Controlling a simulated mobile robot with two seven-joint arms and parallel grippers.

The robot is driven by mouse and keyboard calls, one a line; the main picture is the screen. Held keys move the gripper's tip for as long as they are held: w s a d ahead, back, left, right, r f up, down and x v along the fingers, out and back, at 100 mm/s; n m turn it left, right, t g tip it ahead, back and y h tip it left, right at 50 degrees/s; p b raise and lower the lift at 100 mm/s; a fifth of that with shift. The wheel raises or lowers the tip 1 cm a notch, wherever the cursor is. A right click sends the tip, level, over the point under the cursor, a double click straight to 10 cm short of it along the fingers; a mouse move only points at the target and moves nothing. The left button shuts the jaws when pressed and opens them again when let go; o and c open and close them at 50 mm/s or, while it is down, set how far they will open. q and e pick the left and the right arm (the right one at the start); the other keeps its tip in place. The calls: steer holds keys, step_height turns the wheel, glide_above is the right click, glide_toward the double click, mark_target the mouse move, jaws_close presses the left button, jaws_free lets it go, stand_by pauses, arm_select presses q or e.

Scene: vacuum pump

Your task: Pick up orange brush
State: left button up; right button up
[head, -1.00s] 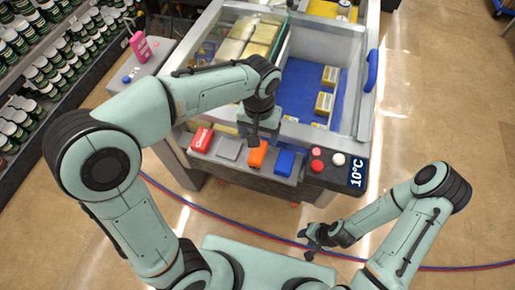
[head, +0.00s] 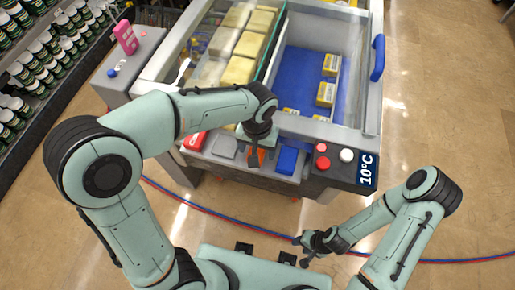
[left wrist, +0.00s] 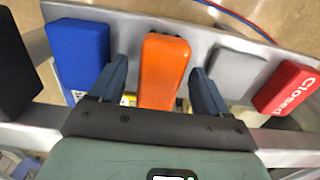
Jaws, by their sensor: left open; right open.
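The orange brush (left wrist: 165,68) lies on the ledge at the front of the cooler, between a blue block (left wrist: 80,52) and a grey block (left wrist: 234,72). In the left wrist view it shows between the two fingers of my left gripper (left wrist: 160,88), with a gap on each side. The fingers are open and not closed on it. In the head view my left gripper (head: 257,150) covers most of the orange brush (head: 251,158). My right gripper (head: 311,255) is open and empty, low at the right, away from the cooler.
A red "Closed" block (left wrist: 287,88) lies beyond the grey block. Red and white buttons (head: 322,162) and a 10°C display (head: 367,170) are on the ledge's right end. The glass-lidded cooler (head: 348,140) stands behind. Bottle shelves (head: 45,80) are at the left.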

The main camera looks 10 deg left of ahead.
arm_select(q)
steer(key=shift+f, duration=0.1)
arm_select(e)
steer(key=shift+s+f, duration=0.1)
stand_by(0.5)
arm_select(q)
steer(key=c, duration=1)
steer(key=shift+c, duration=0.3)
